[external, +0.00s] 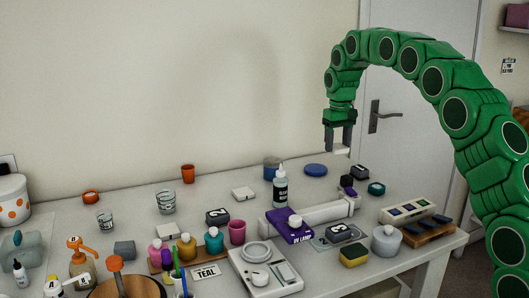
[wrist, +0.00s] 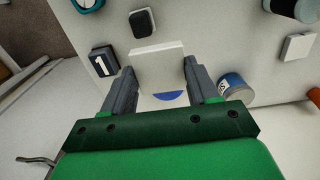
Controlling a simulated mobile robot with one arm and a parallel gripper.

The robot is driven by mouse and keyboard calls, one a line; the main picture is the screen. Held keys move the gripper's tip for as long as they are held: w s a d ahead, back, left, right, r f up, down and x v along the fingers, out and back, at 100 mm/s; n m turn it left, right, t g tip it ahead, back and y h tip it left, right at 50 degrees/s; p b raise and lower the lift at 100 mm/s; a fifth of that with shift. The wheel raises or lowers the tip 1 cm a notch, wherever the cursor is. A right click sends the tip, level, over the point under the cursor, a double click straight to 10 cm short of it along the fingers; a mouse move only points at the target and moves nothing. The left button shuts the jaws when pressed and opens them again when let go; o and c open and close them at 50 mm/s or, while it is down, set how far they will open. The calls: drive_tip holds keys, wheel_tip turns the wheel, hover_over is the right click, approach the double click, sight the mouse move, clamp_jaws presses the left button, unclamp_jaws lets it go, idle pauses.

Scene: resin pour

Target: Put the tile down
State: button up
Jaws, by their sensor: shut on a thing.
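My gripper (external: 339,144) hangs above the back right part of the table, fingers pointing down. It is shut on a white tile (external: 341,151), a flat square piece held clear of the tabletop. In the wrist view the tile (wrist: 158,64) sits between the two grey fingers of my gripper (wrist: 157,72). A blue disc (external: 316,170) lies on the table near the gripper; the tile partly hides this disc (wrist: 168,96) in the wrist view. A black block marked 1 (external: 360,172) lies to the right, below the gripper.
The white table (external: 130,200) is crowded at the front with bottles, cups and a scale (external: 266,268). Other white tiles (external: 244,194) lie further left. The back left is clearer.

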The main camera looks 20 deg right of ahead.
drive_tip(key=w+f, duration=0.2)
drive_tip(key=w, duration=0.3)
hover_over(320, 171)
drive_tip(key=shift+s+f, duration=0.15)
drive_tip(key=shift+f, duration=1.2)
drive_tip(key=shift+s+f, duration=0.1)
drive_tip(key=shift+f, duration=1.2)
drive_tip(key=shift+w+f, duration=0.1)
drive_tip(key=shift+f, duration=0.05)
drive_tip(key=shift+w+f, duration=0.15)
drive_tip(key=shift+f, duration=1.65)
drive_tip(key=o, duration=1.1)
drive_tip(key=shift+f, duration=0.1)
drive_tip(key=shift+c, duration=0.2)
